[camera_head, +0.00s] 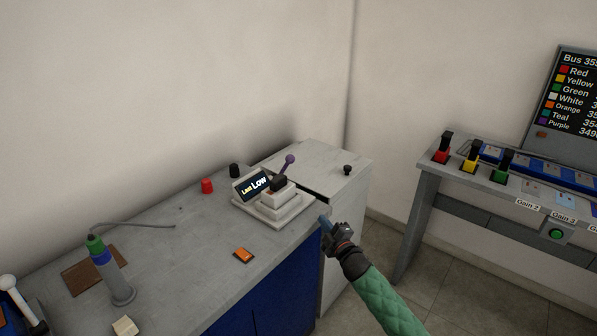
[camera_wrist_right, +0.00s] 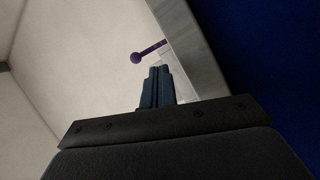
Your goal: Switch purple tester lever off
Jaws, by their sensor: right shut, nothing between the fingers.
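The purple tester lever (camera_head: 286,169) has a round purple knob and tilts up and to the right from a black block on a white stepped base (camera_head: 276,204). A small screen (camera_head: 251,186) reading "Last LOW" stands at its left. My right gripper (camera_head: 325,217) is shut and empty at the table's right front edge, apart from the lever and to its lower right. In the right wrist view the shut fingertips (camera_wrist_right: 160,70) show just below the purple lever (camera_wrist_right: 147,52); the base is mostly hidden there. My left gripper is not in view.
The grey tabletop (camera_head: 190,250) holds an orange button (camera_head: 243,255), a red knob (camera_head: 207,186), a black knob (camera_head: 234,170) and a green-topped cylinder (camera_head: 110,272). A cabinet (camera_head: 345,165) stands behind right. A bench with coloured levers (camera_head: 471,157) is farther right.

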